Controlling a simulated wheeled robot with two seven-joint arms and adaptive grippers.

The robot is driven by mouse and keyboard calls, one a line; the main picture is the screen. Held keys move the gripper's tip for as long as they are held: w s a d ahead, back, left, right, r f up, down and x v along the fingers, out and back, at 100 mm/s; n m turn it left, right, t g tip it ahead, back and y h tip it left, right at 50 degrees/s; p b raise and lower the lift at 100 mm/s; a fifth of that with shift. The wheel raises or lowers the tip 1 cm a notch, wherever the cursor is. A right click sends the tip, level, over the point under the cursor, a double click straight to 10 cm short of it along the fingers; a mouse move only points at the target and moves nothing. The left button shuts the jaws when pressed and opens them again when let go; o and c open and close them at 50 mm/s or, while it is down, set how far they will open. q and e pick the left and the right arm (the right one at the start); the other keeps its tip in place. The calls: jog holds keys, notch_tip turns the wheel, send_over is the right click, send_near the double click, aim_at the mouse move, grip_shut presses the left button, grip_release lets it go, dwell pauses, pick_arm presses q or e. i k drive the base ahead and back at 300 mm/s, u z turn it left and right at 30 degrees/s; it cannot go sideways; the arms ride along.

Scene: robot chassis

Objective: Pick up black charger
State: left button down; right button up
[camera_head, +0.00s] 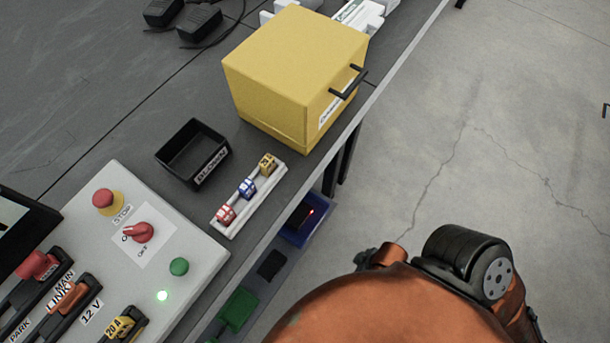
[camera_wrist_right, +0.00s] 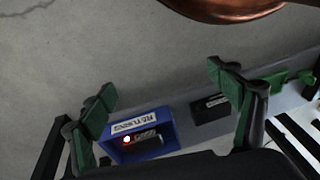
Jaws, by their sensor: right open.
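A black box-shaped device with a lit red light (camera_head: 300,216) lies in a blue bin (camera_head: 322,229) on the shelf below the table edge. The right wrist view also shows the device (camera_wrist_right: 146,140) in the blue bin (camera_wrist_right: 165,122). Two black power adapters with cables (camera_head: 163,11) (camera_head: 200,22) lie at the table's far left. I cannot tell which of these is the charger meant. My right gripper (camera_wrist_right: 160,79) is open and empty, its green-padded fingers spread, with the blue bin showing between and beyond them. My left gripper is not in view.
A yellow box with a black handle (camera_head: 290,65), a black bin (camera_head: 193,150), a fuse strip (camera_head: 248,200) and a switch panel (camera_head: 200,232) occupy the table.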

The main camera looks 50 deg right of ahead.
aim_at(269, 269)
jog(key=z, duration=0.35)
jog(key=k, duration=1)
jog(key=u, duration=0.55)
jog(key=k, duration=0.75)
jog(key=z, duration=0.05)
